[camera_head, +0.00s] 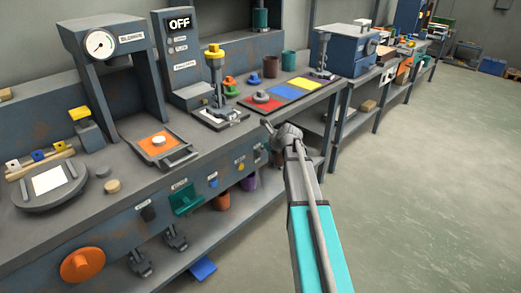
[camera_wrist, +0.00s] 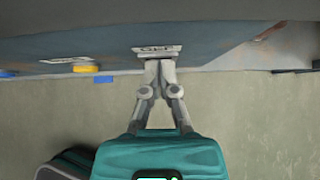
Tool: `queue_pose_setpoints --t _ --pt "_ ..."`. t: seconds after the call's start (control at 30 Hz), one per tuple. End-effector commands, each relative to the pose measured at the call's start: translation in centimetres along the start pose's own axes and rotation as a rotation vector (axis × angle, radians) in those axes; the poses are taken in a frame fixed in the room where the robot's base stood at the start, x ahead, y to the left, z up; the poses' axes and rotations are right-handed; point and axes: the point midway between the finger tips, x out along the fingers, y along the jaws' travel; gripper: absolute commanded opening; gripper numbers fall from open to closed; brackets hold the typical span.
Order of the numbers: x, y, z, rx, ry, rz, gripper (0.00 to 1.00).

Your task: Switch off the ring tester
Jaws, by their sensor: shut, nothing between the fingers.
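A grey upright unit (camera_head: 188,62) at the back of the bench has a dark display (camera_head: 180,23) reading OFF. I cannot tell which fixture is the ring tester. The bench's front panel carries small labelled controls, including a yellow one (camera_head: 241,166), a blue one (camera_head: 213,183) and a black one (camera_head: 148,213). My gripper (camera_head: 267,126) is at the bench's front edge, right of these controls. In the wrist view my gripper (camera_wrist: 160,66) is shut and empty, its tips at a small label plate (camera_wrist: 157,50). Contact is unclear. A yellow control (camera_wrist: 85,69) lies to its left.
A press frame (camera_head: 100,48) and a large orange knob (camera_head: 82,265) are at the left. Colored mats (camera_head: 293,88) and a blue machine (camera_head: 342,52) stand on the bench beyond my gripper. A teal bracket (camera_head: 184,200) juts from the panel. The floor at right is clear.

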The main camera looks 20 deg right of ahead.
Motion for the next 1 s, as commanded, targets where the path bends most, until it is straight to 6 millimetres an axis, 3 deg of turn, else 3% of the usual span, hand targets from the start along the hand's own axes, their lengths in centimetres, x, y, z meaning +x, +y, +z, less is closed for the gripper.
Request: queue_pose_setpoints --t 0.47,0.7,1.0 --pt "-0.8 0.1 -0.6 0.000 0.000 0.001 0.00" --pt "-2.9 -0.1 -1.8 -0.002 0.001 0.001 0.00" --pt "-6.2 -0.2 -1.0 -0.001 0.000 0.001 0.00"
